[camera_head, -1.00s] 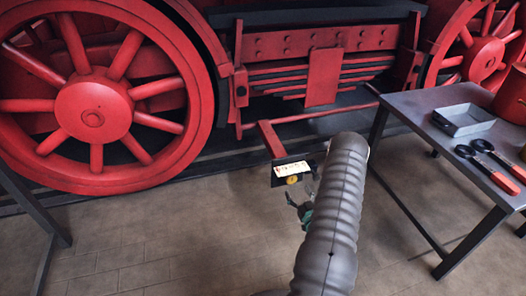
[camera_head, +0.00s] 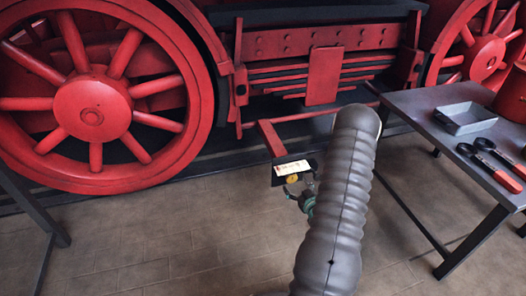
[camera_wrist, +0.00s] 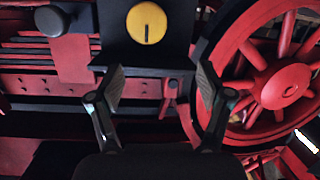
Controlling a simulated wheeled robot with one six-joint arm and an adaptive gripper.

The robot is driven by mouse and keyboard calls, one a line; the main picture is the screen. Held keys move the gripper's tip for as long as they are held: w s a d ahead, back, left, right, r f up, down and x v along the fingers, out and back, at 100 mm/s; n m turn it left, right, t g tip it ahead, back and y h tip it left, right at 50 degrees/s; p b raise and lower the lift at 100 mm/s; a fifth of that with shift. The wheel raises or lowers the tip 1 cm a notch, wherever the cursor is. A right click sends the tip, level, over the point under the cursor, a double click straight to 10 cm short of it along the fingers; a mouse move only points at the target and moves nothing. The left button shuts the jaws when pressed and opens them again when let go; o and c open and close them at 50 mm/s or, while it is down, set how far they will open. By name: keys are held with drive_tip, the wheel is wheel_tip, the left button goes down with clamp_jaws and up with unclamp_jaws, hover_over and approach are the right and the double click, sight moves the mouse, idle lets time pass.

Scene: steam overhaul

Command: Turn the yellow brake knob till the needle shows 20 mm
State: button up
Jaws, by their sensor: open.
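The yellow brake knob (camera_wrist: 146,22) shows at the top of the wrist view, on a dark box, with a dark line across its face. My gripper (camera_wrist: 160,80) is open, its two fingers spread wide, with the knob beyond and between them in the picture and nothing held. In the head view the knob (camera_head: 292,179) is small, just below a white scale plate (camera_head: 292,168) on the dark box. My gripper (camera_head: 305,195) is close in front of it, partly hidden by my arm. The needle and the scale marks are too small to read.
A large red wheel (camera_head: 92,110) stands at the left and another red wheel (camera_head: 487,58) at the right. A grey table (camera_head: 428,110) at the right holds a grey tray (camera_head: 465,118) and red-handled tools (camera_head: 497,173). The paved floor in front is clear.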

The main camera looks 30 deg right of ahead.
drive_tip(key=w+a+r+n+g+b, duration=0.1)
drive_tip(key=w+a+r+g, duration=0.15)
drive_tip(key=r, duration=0.25)
drive_tip(key=w+a+r+g+b, duration=0.1)
drive_tip(key=w+a+r, duration=0.1)
drive_tip(key=w+r, duration=0.3)
drive_tip(key=s+a+r+g+b, duration=0.1)
drive_tip(key=s+a+r, duration=0.3)
drive_tip(key=a+r, duration=0.4)
drive_tip(key=shift+a+r+g+h+b, duration=0.3)
drive_tip(key=shift+r+g, duration=0.35)
drive_tip(key=shift+r, duration=1.2)
drive_tip(key=shift+s+f, duration=0.1)
